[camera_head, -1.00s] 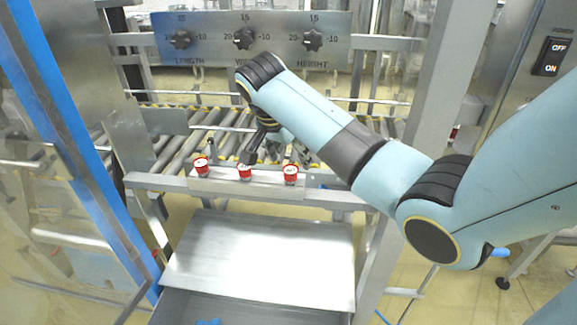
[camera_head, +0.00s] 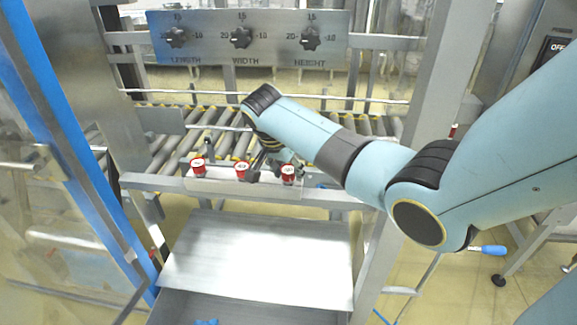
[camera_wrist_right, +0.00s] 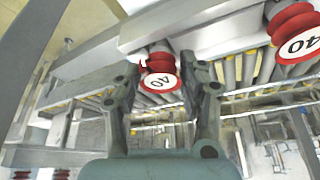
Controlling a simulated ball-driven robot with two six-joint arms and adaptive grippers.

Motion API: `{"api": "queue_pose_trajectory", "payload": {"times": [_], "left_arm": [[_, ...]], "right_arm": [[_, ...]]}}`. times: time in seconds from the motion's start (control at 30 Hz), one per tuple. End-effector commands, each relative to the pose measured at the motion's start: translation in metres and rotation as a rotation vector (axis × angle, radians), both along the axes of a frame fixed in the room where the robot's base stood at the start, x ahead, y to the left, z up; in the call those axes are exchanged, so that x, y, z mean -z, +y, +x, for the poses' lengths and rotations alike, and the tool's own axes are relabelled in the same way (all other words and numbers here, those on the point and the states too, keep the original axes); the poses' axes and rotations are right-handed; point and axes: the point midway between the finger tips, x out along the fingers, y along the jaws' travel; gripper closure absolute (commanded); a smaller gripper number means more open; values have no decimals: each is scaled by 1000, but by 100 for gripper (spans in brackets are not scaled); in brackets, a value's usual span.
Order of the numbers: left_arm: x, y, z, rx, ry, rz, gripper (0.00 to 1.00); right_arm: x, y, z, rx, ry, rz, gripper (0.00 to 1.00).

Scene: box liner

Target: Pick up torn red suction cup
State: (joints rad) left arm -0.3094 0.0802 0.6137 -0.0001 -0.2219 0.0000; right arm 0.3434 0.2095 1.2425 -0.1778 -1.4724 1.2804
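I cannot tell which is torn. My right gripper (camera_head: 264,166) is low, between the middle and right cups, its fingers partly hidden by the wrist. Another cup marked 40 (camera_wrist_right: 296,38) is at upper right. My left gripper is out of view.
The holder sits on a metal frame bar (camera_head: 150,182) in front of the roller conveyor (camera_head: 180,147). A panel with three knobs (camera_head: 275,25) is above. A sloping metal plate (camera_head: 255,262) lies below the holder. Upright posts (camera_head: 435,80) bound the right side.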

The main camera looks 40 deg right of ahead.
Motion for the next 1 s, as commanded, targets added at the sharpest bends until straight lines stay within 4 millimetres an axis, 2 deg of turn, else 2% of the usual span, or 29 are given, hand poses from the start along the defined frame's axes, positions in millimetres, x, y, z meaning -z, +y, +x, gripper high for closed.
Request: {"api": "queue_pose_trajectory", "payload": {"times": [0.03,0.27,0.53,0.67,0.87,1.0], "left_arm": [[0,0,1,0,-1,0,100],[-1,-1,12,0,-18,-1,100],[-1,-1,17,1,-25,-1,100],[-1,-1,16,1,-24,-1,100],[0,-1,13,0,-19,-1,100],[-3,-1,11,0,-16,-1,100]], "right_arm": [[0,0,0,0,0,0,68],[0,0,0,0,0,0,98],[-1,0,0,0,0,0,98],[-8,0,0,1,-2,-1,98],[-39,-1,1,1,-4,-2,98],[-57,-15,-24,-1,0,-6,98]]}}
